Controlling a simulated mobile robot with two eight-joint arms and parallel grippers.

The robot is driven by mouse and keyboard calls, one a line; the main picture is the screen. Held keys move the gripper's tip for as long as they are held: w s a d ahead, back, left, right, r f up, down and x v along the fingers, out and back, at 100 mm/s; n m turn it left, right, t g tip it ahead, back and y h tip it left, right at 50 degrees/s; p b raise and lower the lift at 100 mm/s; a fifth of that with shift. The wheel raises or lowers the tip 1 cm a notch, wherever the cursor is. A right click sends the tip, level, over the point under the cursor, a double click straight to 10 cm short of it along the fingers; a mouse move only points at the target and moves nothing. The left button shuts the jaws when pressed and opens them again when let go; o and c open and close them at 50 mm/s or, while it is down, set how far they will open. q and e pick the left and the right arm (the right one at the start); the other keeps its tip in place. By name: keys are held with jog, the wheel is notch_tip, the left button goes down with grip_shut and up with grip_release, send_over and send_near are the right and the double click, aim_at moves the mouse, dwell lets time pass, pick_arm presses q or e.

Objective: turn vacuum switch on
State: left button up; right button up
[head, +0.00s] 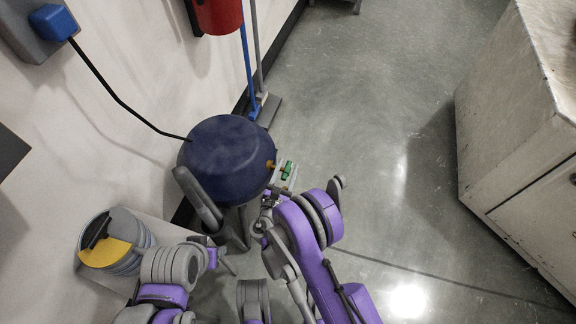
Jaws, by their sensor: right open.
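The vacuum (226,152) is a dark blue, round-topped drum standing near the wall, with a grey hose or handle on its left side. A small orange-brown part (270,164) sticks out of its right side. Just right of that is a small green part (287,170); I cannot tell which of them is the switch or what state it is in. My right gripper (284,182) is close by the vacuum's right side, open, its pale fingers beside the green part; contact is unclear. My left gripper (226,262) is low, below the vacuum, too small and covered to read.
A black cable runs from the vacuum to a blue plug (53,22) in a wall box. A pale holder with grey and yellow discs (112,243) stands at lower left. A broom (264,108) and red container (217,14) are behind. A cabinet (520,150) is at right; floor between is clear.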

grip_shut()
jog(key=shift+p, duration=0.3)
jog(key=shift+r+g+y+p, duration=0.15)
jog(key=shift+g+y+p, duration=0.25)
jog(key=shift+g+p, duration=0.6)
jog(key=g+p, duration=0.1)
jog(key=g, duration=0.1)
jog(key=shift+g+y, duration=0.3)
jog(key=shift+y, duration=0.1)
jog(key=g, duration=0.2)
jog(key=shift+f+g+y, duration=0.2)
jog(key=shift+g+y, duration=0.1)
jog(key=shift+y, duration=0.1)
jog(key=shift+s+f+g+y, duration=0.15)
jog(key=shift+g+y, duration=0.35)
jog(key=shift+g, duration=1.2)
